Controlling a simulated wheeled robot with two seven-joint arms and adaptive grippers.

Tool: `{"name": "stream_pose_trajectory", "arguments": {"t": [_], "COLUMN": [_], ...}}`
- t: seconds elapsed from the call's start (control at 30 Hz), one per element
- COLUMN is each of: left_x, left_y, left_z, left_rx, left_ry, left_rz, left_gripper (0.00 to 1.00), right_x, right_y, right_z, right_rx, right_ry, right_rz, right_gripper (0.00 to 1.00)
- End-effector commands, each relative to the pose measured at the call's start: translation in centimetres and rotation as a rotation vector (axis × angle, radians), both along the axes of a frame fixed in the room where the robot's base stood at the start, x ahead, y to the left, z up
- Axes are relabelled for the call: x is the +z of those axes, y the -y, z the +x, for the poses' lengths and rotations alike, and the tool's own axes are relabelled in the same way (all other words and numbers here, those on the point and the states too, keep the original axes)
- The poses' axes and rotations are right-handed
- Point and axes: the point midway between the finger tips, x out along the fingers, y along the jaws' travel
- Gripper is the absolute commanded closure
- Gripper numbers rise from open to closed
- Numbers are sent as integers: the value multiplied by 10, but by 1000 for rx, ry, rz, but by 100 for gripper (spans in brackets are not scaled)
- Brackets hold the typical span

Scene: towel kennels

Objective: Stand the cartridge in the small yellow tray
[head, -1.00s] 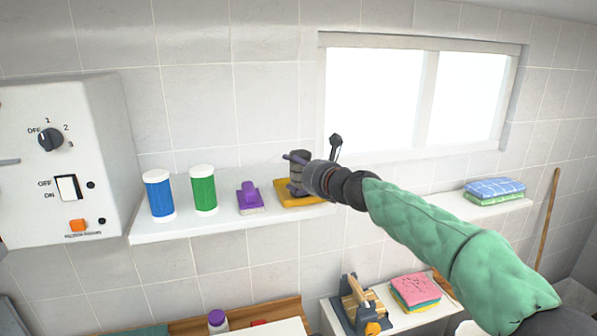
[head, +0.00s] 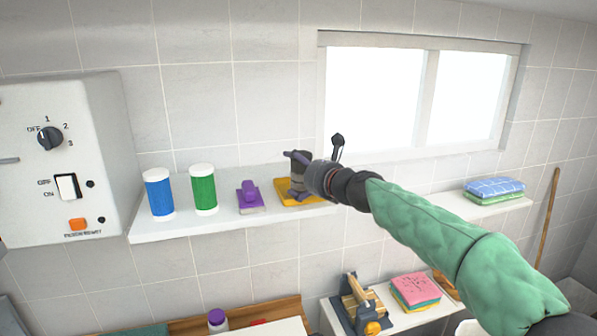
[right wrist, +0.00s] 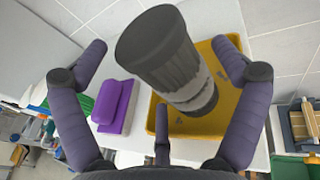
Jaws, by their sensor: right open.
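The cartridge (head: 299,170) is a dark grey cylinder with a lighter band. It stands in the small yellow tray (head: 318,199) on the wall shelf and looks upright. The right wrist view shows the cartridge (right wrist: 160,48) from above, with its wide dark end towards the camera and its lower end over the yellow tray floor (right wrist: 222,118). My right gripper (head: 297,174) is open, its purple fingers spread around the cartridge with visible gaps on both sides. Whether the lower finger touches it I cannot tell. My left gripper is not in view.
On the white shelf (head: 225,223), a purple-handled brush (head: 250,195), a green canister (head: 204,190) and a blue canister (head: 159,193) stand left of the tray. A control box (head: 60,160) hangs at the far left. Folded towels (head: 495,190) lie at the right.

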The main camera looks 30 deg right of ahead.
Motion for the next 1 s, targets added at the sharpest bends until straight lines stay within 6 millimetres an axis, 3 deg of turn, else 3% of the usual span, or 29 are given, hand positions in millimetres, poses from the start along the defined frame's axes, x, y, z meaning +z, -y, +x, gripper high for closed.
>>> {"name": "stream_pose_trajectory", "arguments": {"t": [0.6, 1.0], "left_x": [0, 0], "left_y": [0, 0], "left_z": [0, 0], "left_rx": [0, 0], "left_ry": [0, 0], "left_rz": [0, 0], "left_gripper": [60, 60], "right_x": [18, 20], "right_y": [5, 5], "right_z": [-96, -111], "right_rx": [-3, -1], "right_ry": [3, 1], "right_rz": [-1, 0], "right_gripper": [0, 0]}}
